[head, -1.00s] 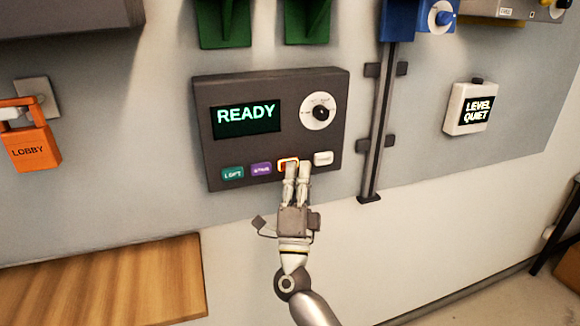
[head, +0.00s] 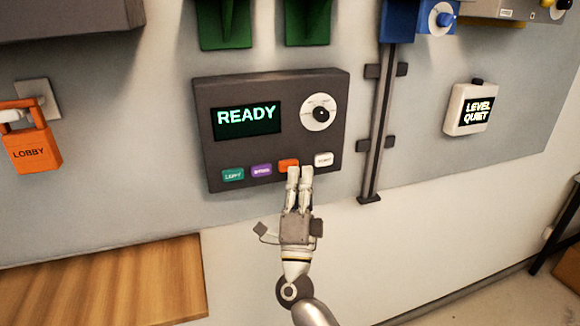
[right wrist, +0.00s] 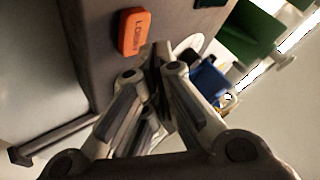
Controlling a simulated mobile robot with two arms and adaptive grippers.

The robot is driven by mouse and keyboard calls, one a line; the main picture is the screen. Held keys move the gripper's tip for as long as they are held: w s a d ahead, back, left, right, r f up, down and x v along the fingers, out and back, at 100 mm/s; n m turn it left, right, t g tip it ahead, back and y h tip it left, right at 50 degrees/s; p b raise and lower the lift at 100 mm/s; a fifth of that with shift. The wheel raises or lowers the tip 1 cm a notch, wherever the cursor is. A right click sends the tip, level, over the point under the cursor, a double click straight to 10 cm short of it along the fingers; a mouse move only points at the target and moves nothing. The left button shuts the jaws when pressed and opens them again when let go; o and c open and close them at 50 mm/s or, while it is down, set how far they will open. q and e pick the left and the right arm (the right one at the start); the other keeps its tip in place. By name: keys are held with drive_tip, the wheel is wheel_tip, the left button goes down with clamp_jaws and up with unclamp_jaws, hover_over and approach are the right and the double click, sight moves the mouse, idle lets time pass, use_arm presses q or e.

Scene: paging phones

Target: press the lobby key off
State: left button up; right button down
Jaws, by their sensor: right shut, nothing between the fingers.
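The dark paging panel (head: 268,90) hangs on the wall with a row of keys along its lower edge. The orange key (head: 289,165) is third from the left; in the right wrist view its label on the orange key (right wrist: 134,32) seems to read LOBBY. It shows plain orange, without a lit rim. My right gripper (head: 300,170) is shut and empty, its fingertips just below and right of the orange key, seemingly apart from it. My left gripper is out of view.
Beside it are a teal key (head: 233,174), a purple key (head: 262,170) and a white key (head: 324,159). The screen (head: 247,119) reads READY. An orange LOBBY tag (head: 31,150) hangs at left. A wooden surface (head: 100,280) is lower left.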

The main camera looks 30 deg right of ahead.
drive_tip(key=s, duration=0.2)
drive_tip(key=s+a+p, duration=0.1)
drive_tip(key=s, duration=0.2)
drive_tip(key=shift+s+a+r, duration=0.1)
drive_tip(key=shift+s+a, duration=0.05)
idle(0.5)
